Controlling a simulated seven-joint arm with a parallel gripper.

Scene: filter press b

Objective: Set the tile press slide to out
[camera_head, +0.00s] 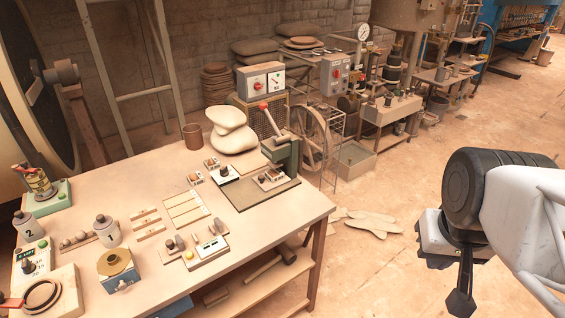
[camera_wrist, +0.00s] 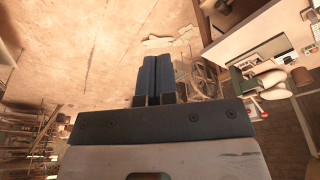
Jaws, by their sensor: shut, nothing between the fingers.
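The likely tile press is a green press (camera_head: 284,155) with a lever ending in a red knob (camera_head: 263,105), at the table's back right corner. A dark base plate (camera_head: 245,201) lies before it and bears small blocks with knobs (camera_head: 270,179). I cannot tell which part is the slide or how it is set. My gripper (camera_head: 460,303) hangs over the floor, right of the table and well apart from the press. In the wrist view its dark fingers (camera_wrist: 158,78) are together and empty. The press region shows small at the upper right there.
The wooden table (camera_head: 160,180) also holds white sacks (camera_head: 231,130), a brown cup (camera_head: 193,137), bottles and several small devices. The floor between table and gripper is mostly clear, with flat scraps (camera_head: 370,222).

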